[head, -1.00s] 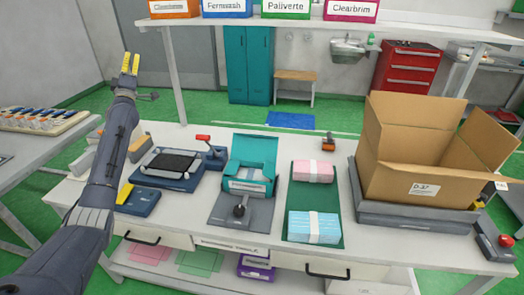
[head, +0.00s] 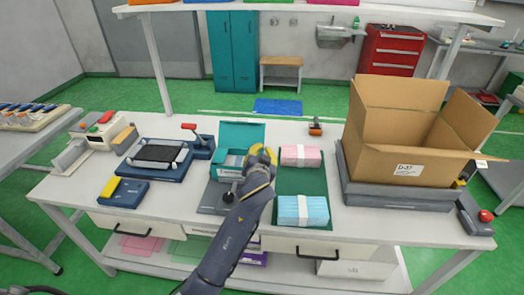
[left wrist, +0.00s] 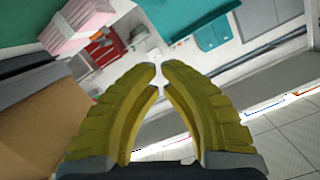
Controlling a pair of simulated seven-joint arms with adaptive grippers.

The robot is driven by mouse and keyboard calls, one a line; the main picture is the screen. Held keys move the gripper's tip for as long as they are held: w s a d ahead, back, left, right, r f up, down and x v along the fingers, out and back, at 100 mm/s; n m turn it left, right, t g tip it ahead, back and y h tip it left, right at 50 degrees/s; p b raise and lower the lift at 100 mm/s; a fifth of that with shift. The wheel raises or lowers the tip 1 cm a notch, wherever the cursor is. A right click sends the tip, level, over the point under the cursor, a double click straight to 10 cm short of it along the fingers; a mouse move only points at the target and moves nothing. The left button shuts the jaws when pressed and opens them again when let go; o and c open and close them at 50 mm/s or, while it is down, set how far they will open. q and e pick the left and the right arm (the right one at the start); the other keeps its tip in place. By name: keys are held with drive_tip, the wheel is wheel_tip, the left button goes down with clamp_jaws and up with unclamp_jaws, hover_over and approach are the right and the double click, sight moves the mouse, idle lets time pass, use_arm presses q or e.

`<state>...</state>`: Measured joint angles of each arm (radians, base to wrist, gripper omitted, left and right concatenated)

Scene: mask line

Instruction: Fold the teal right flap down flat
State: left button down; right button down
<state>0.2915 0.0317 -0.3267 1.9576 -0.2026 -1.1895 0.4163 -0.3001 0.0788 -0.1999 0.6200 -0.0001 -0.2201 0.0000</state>
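The teal box (head: 229,172) sits open on a grey fixture in the middle of the bench in the head view, its rear lid (head: 240,135) standing up. A pale blue and white content shows inside. My left gripper (head: 262,154) is at the box's right side and hides the teal right flap there. I cannot tell the flap's angle or whether the gripper touches it. In the left wrist view the yellow fingertips (left wrist: 158,68) come together with nothing visible between them. My right gripper is out of view.
Right of the box lie a pink pack (head: 300,156) and a blue pack (head: 303,211) on a green mat (head: 303,182). A large open carton (head: 395,160) stands further right. A dark device with a black pad (head: 158,154) and a red-knobbed lever (head: 189,127) are left.

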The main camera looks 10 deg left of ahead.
use_arm(q)
drive_tip(key=shift+y, duration=0.6)
drive_tip(key=x, duration=0.7)
drive_tip(key=shift+f, duration=0.2)
drive_tip(key=shift+w+a+f, duration=0.1)
drive_tip(key=shift+a+f, duration=0.15)
drive_tip(key=shift+f, duration=0.2)
drive_tip(key=shift+w+a+f, duration=0.1)
drive_tip(key=shift+a+f, duration=0.15)
drive_tip(key=shift+f, duration=0.2)
drive_tip(key=shift+s+a+f, duration=0.1)
drive_tip(key=shift+a+f, duration=0.15)
drive_tip(key=shift+f, duration=0.25)
drive_tip(key=shift+s+a+f, duration=0.1)
drive_tip(key=shift+a+f, duration=0.15)
drive_tip(key=shift+f, duration=0.2)
drive_tip(key=shift+w, duration=0.1)
drive_tip(key=shift+a+f+n+h, duration=0.35)
drive_tip(key=shift+a+n+h, duration=0.25)
drive_tip(key=shift+n, duration=0.6)
drive_tip(key=shift+a, duration=0.1)
drive_tip(key=shift+a+f+n, duration=0.15)
drive_tip(key=shift+f+n, duration=0.05)
drive_tip(key=shift+n, duration=0.3)
drive_tip(key=shift+a+f+n+h, duration=0.25)
drive_tip(key=shift+n+h, duration=0.25)
drive_tip(key=shift+n, duration=0.2)
